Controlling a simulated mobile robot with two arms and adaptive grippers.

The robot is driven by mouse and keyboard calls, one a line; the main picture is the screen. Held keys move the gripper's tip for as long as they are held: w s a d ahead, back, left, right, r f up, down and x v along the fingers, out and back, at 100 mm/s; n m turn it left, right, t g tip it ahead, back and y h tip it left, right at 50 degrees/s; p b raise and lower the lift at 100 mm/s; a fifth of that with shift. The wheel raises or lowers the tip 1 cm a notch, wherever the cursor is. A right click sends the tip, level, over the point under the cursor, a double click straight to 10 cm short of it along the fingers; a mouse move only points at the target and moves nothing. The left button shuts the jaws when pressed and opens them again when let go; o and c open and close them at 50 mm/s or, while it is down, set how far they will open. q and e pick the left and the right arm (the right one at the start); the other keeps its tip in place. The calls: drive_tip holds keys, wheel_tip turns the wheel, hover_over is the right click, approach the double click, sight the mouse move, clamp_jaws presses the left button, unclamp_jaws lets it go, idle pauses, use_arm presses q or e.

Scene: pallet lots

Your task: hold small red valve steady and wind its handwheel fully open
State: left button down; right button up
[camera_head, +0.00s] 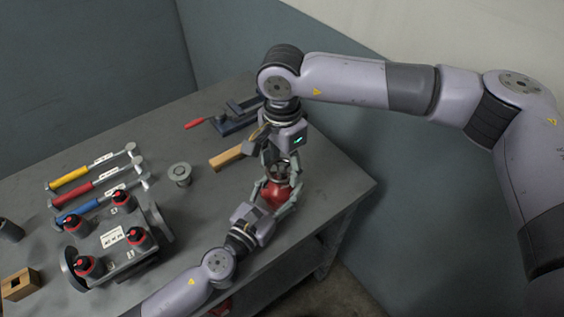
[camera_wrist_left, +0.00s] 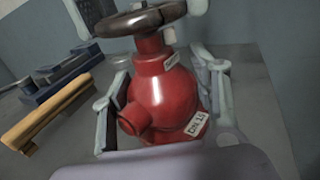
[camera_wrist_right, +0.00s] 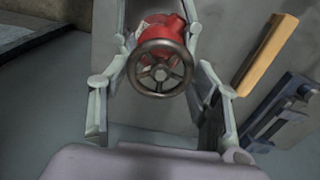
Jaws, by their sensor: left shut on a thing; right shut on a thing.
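The small red valve (camera_head: 273,194) stands upright near the right edge of the grey table. Its body also shows in the left wrist view (camera_wrist_left: 163,95), with a white label on its lower side. My left gripper (camera_head: 271,200) is shut on the valve body from the front, one finger on each side. The dark round handwheel (camera_wrist_right: 160,69) sits on top of the valve. My right gripper (camera_head: 279,165) comes down from above and is shut on the handwheel, its fingers at opposite sides of the rim. The fingers partly hide the wheel in the head view.
A wooden bar (camera_head: 227,158) and a blue vise-like tool (camera_head: 236,121) with a red handle lie behind the valve. Hammers with yellow, red and blue handles (camera_head: 88,189), a grey flanged part (camera_head: 180,173) and a fixture with red-black caps (camera_head: 115,240) are to the left.

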use_arm(q)
drive_tip(key=shift+a+f, duration=0.1)
use_arm(e)
drive_tip(key=n, duration=0.5)
drive_tip(key=shift+s+n, duration=0.2)
drive_tip(key=shift+n, duration=0.2)
use_arm(q)
drive_tip(key=shift+w, duration=0.1)
use_arm(e)
drive_tip(key=n, duration=0.5)
use_arm(q)
drive_tip(key=shift+a, duration=0.15)
use_arm(e)
drive_tip(key=n, duration=0.6)
drive_tip(key=shift+n, duration=0.4)
drive_tip(key=n, duration=0.4)
drive_tip(key=shift+d+f+n, duration=0.1)
drive_tip(key=shift+n, duration=0.3)
drive_tip(key=o, duration=1)
drive_tip(key=shift+o, duration=0.7)
drive_tip(key=shift+w, duration=0.15)
